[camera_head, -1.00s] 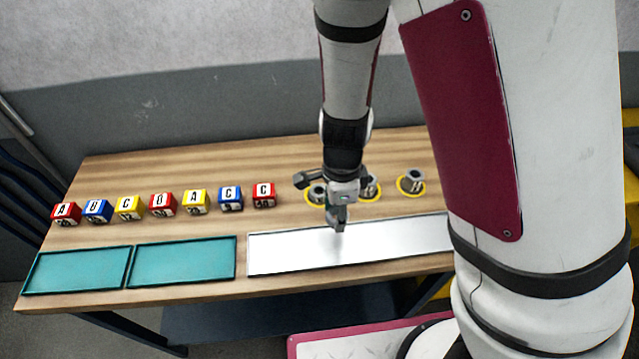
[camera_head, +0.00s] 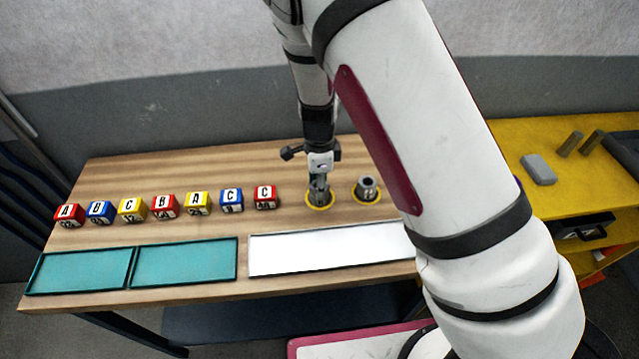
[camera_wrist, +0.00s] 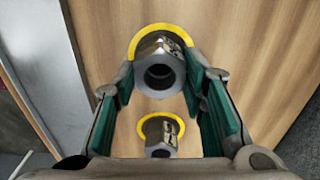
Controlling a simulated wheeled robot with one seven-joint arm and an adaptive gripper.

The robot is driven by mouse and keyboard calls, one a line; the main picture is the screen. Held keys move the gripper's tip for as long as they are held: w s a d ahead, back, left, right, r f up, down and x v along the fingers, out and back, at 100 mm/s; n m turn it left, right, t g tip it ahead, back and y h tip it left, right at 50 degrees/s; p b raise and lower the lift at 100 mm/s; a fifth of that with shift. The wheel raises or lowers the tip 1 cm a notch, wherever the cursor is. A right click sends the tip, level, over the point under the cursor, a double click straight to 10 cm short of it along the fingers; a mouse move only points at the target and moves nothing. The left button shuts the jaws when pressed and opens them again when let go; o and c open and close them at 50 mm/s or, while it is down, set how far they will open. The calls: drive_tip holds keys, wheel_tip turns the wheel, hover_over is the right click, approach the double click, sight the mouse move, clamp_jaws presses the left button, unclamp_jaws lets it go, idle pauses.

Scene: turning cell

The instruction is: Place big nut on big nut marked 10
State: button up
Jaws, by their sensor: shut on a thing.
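My gripper (camera_head: 320,190) points down at the leftmost yellow ring. In the wrist view its green-padded fingers (camera_wrist: 160,85) are on either side of a grey hex nut (camera_wrist: 160,72), shut on it. This nut lies over a yellow ring; whether it sits on another nut beneath is hidden, and I cannot read its marking. A second grey nut (camera_head: 367,187) stands upright in the neighbouring yellow ring. What looks like the same nut shows smaller in the wrist view (camera_wrist: 158,145), apart from the fingers. My arm hides the spot of the third ring in the head view.
A bare white tray (camera_head: 330,252) lies in front of the rings. Two teal trays (camera_head: 80,270) are at the left, behind them a row of lettered cubes (camera_head: 165,206). A yellow bench (camera_head: 510,150) with a grey block (camera_head: 538,169) stands at the right.

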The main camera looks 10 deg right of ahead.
drive_tip(key=shift+f, duration=0.15)
drive_tip(key=o, duration=1.3)
drive_tip(key=shift+f, duration=0.1)
drive_tip(key=s+d+r+n+y, duration=0.1)
drive_tip(key=s+d+r+n, duration=0.1)
drive_tip(key=r, duration=0.9)
drive_tip(key=s+d+r+n+y, duration=0.1)
drive_tip(key=s+r+n, duration=0.1)
drive_tip(key=r, duration=0.8)
drive_tip(key=s+d+r+n+t, duration=0.2)
drive_tip(key=s+d+r+n, duration=0.1)
drive_tip(key=s+r+n, duration=0.1)
drive_tip(key=s+d+r+n+t+h, duration=0.1)
drive_tip(key=s+d+r+n, duration=0.2)
drive_tip(key=s+r+n, duration=0.2)
drive_tip(key=s+d+r+n+t+h+b, duration=0.1)
drive_tip(key=s+d+r+n+t, duration=0.1)
drive_tip(key=s+r+n, duration=0.3)
drive_tip(key=shift+s+d+r+t, duration=0.1)
drive_tip(key=shift+s+d, duration=0.15)
drive_tip(key=shift+s, duration=0.55)
drive_tip(key=shift+s+d+r+t, duration=0.1)
drive_tip(key=shift+s+d, duration=0.2)
drive_tip(key=shift+s, duration=0.5)
drive_tip(key=shift+s+d+r+t, duration=0.1)
drive_tip(key=shift+s+d, duration=0.15)
drive_tip(key=shift+s, duration=0.55)
